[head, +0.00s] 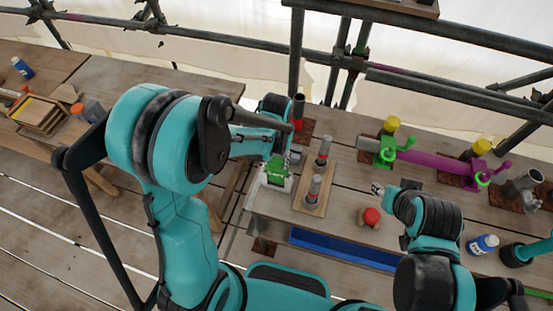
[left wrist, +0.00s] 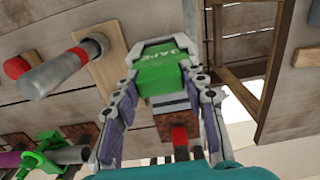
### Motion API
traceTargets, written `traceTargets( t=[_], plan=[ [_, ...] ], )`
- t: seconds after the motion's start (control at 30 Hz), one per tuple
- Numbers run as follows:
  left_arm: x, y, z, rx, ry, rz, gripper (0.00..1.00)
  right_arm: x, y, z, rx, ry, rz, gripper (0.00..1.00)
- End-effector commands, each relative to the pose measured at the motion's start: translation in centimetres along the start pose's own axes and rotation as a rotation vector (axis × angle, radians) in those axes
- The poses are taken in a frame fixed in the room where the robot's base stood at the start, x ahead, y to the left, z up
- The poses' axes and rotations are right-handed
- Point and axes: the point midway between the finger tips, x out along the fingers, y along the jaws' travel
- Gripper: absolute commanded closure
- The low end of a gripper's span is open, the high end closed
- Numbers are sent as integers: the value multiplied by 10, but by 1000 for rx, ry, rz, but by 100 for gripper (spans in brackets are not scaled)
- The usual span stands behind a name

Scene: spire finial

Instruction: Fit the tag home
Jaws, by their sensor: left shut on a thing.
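The green tag (left wrist: 165,75), with white lettering and a pale grey frame, is in my left gripper (left wrist: 160,88). The fingers are shut on its two sides. In the head view the tag (head: 276,172) hangs near the table's left end, beside a wooden board (head: 312,205). A grey and red post (head: 298,112) on a rusty base stands behind the gripper. My right gripper (head: 378,190) is over the table's middle, small and partly hidden by its arm; its jaws are unclear.
A red knob (head: 371,217) sits near the right gripper. A blue tray (head: 345,249) lies along the front. Green clamps (head: 386,150) hold a purple tube (head: 432,164) at the right. A blue bottle (head: 483,244) stands front right. Scaffold bars (head: 230,40) run behind.

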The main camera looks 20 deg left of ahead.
Motion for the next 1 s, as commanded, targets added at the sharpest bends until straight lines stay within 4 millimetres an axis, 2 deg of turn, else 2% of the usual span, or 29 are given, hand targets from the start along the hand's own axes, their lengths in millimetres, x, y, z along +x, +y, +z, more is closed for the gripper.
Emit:
traceTargets(
  t=[0.6,1.0],
  plan=[
    [33,0,0,0,0,0,82,25,0,18,0,0,0,60],
    [36,0,0,0,0,0,82,26,0,19,0,0,0,60]
  ],
)
